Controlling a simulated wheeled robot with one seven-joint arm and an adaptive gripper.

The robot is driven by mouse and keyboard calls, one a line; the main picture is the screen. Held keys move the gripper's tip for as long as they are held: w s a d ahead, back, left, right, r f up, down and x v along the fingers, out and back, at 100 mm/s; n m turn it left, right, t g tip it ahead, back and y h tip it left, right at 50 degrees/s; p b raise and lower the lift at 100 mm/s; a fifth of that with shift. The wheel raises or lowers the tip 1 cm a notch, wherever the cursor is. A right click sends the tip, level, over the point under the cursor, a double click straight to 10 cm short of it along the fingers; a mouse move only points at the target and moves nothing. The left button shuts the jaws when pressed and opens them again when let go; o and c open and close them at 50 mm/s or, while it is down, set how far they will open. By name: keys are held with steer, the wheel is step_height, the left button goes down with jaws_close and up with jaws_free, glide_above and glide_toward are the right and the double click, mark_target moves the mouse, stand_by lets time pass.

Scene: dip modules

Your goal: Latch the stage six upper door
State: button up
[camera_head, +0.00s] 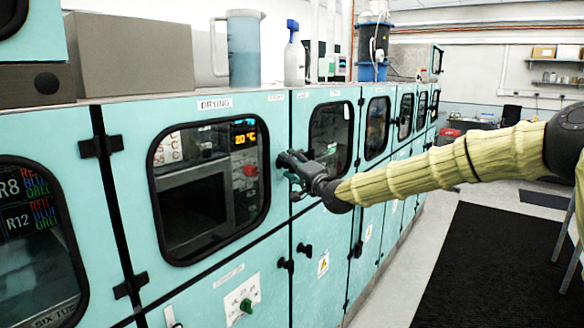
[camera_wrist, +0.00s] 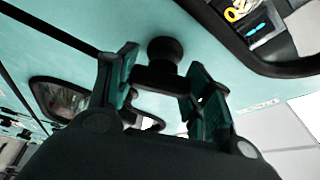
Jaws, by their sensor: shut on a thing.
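The teal upper door labelled DRYING (camera_head: 128,190) looks flush with the cabinet front; I cannot read a stage number on it. It has a black-framed window with a lit 20 °C display behind it. My gripper (camera_head: 290,162) is at the door's right edge, by the seam with the neighbouring door. In the wrist view my gripper (camera_wrist: 158,78) has its two fingers on either side of a black latch with a round knob (camera_wrist: 165,49), and is shut on it. In the head view the gripper hides most of this latch, so its exact turn is unclear.
A jug (camera_head: 244,48), a spray bottle (camera_head: 294,60) and a grey box (camera_head: 130,50) stand on top. More teal doors run to the back right.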

steer(key=shift+m+g+h, duration=0.4)
steer(key=shift+m+h, duration=0.3)
steer(key=shift+m, duration=1.1)
steer(key=o, duration=1)
steer(key=shift+f, duration=0.1)
steer(key=shift+o, duration=0.2)
steer(key=v, duration=1.2)
steer(key=shift+d, duration=0.1)
